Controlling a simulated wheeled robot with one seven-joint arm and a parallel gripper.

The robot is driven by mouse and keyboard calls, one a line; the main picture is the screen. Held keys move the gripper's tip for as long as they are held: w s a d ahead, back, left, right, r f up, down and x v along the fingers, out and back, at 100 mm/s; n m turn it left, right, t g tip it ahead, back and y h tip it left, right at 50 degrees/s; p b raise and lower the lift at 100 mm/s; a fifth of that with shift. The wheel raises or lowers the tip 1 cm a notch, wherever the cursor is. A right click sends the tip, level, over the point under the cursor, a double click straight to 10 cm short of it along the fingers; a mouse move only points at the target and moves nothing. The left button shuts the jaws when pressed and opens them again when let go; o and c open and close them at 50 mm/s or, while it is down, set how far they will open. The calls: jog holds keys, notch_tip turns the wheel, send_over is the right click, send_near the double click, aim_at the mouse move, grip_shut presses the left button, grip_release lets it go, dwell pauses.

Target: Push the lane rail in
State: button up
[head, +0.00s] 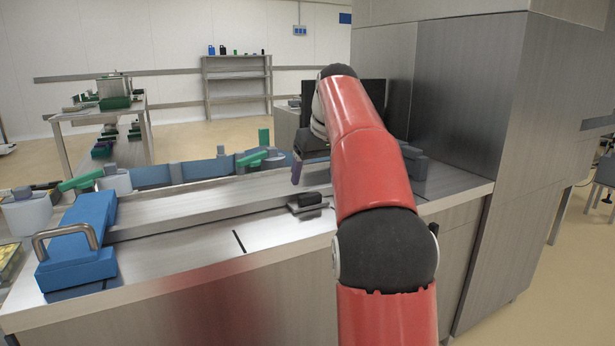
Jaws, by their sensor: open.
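A long steel bar (205,208) runs across the counter, and a blue block (80,235) with a bent metal handle (66,236) sits at its left end. A low blue rail (195,169) runs along behind it. I cannot tell for sure which of these is the lane rail. The other finger is hidden behind my red arm. I cannot tell whether the finger touches anything.
A small black block (310,199) on a steel plate sits on the counter in front of the bar. Green-handled clamps (82,180) stand at the back left. A tall steel cabinet (465,110) closes off the right. The front counter strip (200,260) is mostly clear.

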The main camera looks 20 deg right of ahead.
aim_at(310, 195)
jog(key=x, duration=0.5)
jog(key=w+d+x, duration=0.1)
jog(key=x, duration=0.2)
jog(key=shift+w+r, duration=0.15)
